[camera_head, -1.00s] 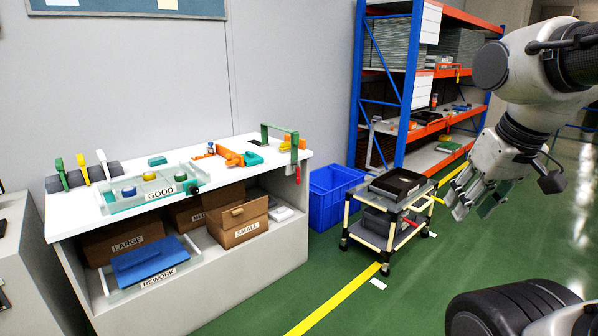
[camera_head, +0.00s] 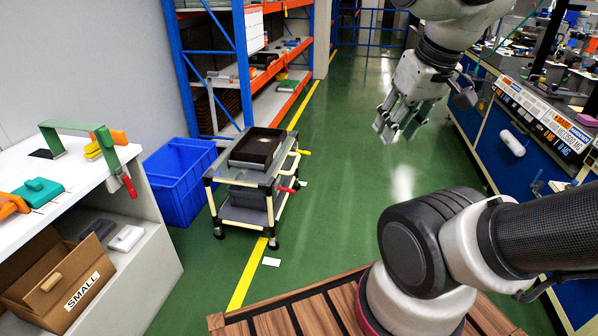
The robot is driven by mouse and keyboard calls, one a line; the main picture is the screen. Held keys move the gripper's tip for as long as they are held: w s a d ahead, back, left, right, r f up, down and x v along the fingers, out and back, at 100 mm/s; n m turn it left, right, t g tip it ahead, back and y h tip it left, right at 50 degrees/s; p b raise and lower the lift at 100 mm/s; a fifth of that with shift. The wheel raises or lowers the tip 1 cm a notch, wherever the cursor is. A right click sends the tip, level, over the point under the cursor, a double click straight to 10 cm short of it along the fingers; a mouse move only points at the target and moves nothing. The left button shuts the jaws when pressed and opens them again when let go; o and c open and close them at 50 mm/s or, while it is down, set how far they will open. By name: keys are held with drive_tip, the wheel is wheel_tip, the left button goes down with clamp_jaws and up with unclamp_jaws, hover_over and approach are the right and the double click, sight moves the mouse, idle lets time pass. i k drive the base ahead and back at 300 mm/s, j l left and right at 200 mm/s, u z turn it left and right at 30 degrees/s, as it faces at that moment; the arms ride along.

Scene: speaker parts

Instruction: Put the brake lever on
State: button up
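A small cart (camera_head: 223,176) with cream posts and dark wheels stands on the green floor, left of centre. My gripper (camera_head: 400,130) hangs in the air to the right of the cart, fingers pointing down. Its fingers are apart, with nothing seen between them. It is clear of the cart.
A dark open box (camera_head: 257,147) lies on the cart's top. A blue bin (camera_head: 180,180) stands left of it, a blue and orange rack (camera_head: 205,60) behind. A white bench (camera_head: 150,220) is at left, a blue workbench (camera_head: 490,140) at right. The aisle floor (camera_head: 340,160) is free.

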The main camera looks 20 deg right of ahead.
sight(288, 189)
drive_tip(key=i+l+z, duration=0.1)
drive_tip(key=i, duration=0.4)
drive_tip(key=i+l+z, duration=0.1)
drive_tip(key=i, duration=0.4)
drive_tip(key=i+l, duration=0.2)
drive_tip(key=k, duration=0.6)
drive_tip(key=i+l+u, duration=0.15)
drive_tip(key=i+l, duration=0.15)
drive_tip(key=i, duration=0.15)
drive_tip(key=i+l+u, duration=0.1)
drive_tip(key=i+l, duration=0.25)
drive_tip(key=i, duration=0.1)
